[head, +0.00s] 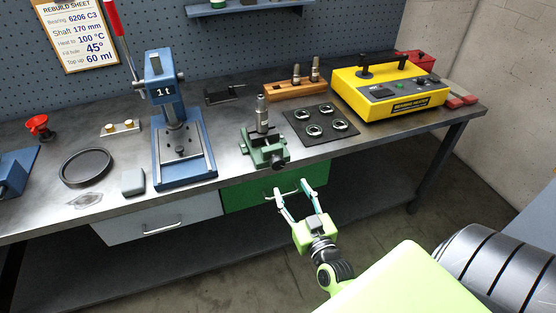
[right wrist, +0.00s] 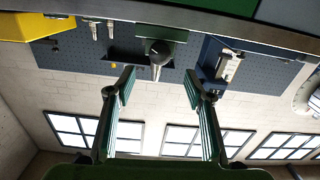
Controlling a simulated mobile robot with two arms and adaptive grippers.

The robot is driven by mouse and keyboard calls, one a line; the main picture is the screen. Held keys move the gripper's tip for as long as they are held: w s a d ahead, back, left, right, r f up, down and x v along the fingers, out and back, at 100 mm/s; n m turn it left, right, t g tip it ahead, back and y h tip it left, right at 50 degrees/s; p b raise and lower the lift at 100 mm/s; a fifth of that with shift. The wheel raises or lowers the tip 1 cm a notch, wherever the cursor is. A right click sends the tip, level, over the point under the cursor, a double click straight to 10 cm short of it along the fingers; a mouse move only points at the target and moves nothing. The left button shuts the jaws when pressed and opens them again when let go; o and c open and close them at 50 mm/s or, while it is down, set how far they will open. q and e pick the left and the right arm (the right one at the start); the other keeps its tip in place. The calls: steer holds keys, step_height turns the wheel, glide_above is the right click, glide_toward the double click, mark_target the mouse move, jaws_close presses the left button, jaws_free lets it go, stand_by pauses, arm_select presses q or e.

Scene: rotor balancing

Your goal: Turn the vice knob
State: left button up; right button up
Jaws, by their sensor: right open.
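The green vice (head: 255,151) stands near the front edge of the bench, with a grey metal part (head: 262,115) upright in it. Its dark round knob (head: 278,164) faces the front edge. In the right wrist view, which looks upside down, the knob (right wrist: 159,48) shows at the top centre, beyond and between the fingertips. My right gripper (head: 290,187) is open and empty, in front of the green drawer, below and apart from the knob. Its two fingers also show spread in the right wrist view (right wrist: 160,84). My left gripper is not in view.
A blue press (head: 181,158) stands left of the vice. A dark mat (head: 333,132) with several rings and a yellow machine (head: 385,100) are to the right. The green drawer (head: 245,195) is below the vice, with its handle near my right fingers.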

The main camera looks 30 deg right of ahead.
mark_target(279, 165)
steer(key=p+x, duration=0.1)
steer(key=x, duration=1.1)
steer(key=shift+w+r, duration=0.1)
steer(key=shift+w, duration=0.05)
steer(key=c, duration=1.1)
